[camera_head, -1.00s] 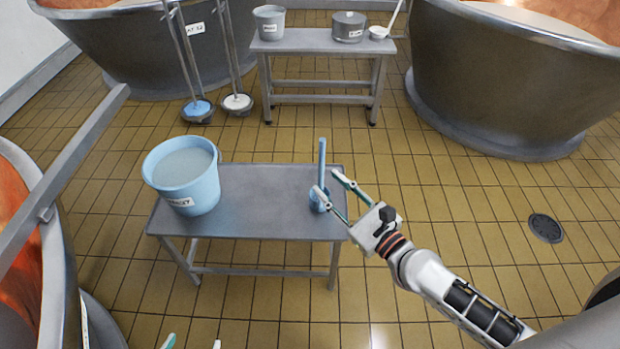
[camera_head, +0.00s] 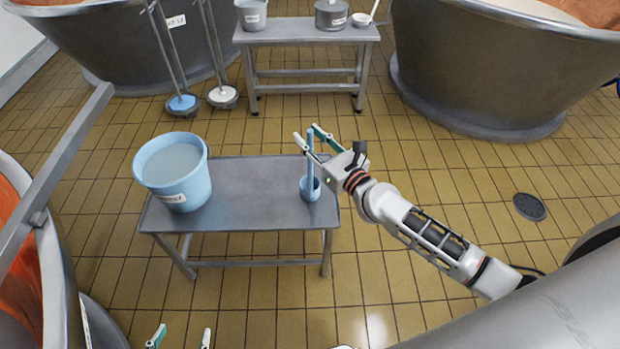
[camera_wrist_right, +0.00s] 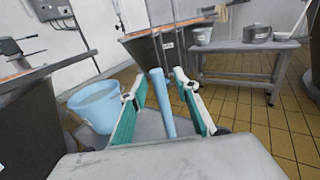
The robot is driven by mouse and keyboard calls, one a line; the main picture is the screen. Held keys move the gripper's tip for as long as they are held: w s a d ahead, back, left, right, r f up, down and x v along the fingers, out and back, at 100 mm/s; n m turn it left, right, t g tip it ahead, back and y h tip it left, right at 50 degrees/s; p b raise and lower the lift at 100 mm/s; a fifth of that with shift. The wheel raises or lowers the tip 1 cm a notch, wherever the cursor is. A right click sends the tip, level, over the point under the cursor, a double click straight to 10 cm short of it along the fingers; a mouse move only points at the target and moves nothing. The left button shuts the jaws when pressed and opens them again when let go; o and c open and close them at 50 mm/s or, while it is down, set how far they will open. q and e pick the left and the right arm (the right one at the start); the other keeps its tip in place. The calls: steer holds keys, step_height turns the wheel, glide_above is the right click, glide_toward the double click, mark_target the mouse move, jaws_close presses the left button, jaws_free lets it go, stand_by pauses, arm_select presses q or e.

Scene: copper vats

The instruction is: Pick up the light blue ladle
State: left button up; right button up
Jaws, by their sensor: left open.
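The light blue ladle (camera_head: 310,187) stands upright near the right end of the low grey table (camera_head: 250,215), cup down. Its handle points up. My right gripper (camera_head: 308,134) is at the upper part of the handle, with one finger on each side. In the right wrist view the handle (camera_wrist_right: 162,103) rises between the two green-padded fingers (camera_wrist_right: 163,85), with gaps beside it, so the gripper looks open. My left gripper (camera_head: 181,337) is at the bottom edge of the head view, its two fingertips apart, away from the table.
A light blue bucket (camera_head: 173,172) of greyish contents stands at the table's left end. A rear table (camera_head: 300,33) holds a grey bucket, a grey pot and a white ladle. Large vats stand around. The table's middle is clear.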

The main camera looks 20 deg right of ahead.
jaws_close()
arm_select(q)
steer(key=shift+r, duration=0.1)
